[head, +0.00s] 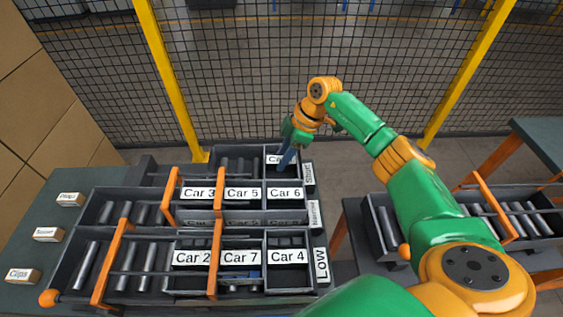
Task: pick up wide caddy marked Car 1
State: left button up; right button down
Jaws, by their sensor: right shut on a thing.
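A dark caddy (272,151) stands at the back right of the dark rack, its white label partly covered by my gripper so that only "Ca" reads and its number is hidden. My right gripper (287,159) reaches down from above at the right part of this caddy and is shut on it. The fingertips are small and partly hidden against the dark wall. The caddy still appears level in the back row. My left gripper is not in view.
Caddies marked Car 3 (198,193), Car 5 (242,193) and Car 6 (285,193) stand in the middle row. Car 2 (192,257), Car 7 (240,257) and Car 4 (287,256) stand in front. Orange dividers and metal rollers lie left. A mesh fence (300,60) rises behind.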

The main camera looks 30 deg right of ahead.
notch_tip(320, 180, up, 33)
jog(key=p, duration=1)
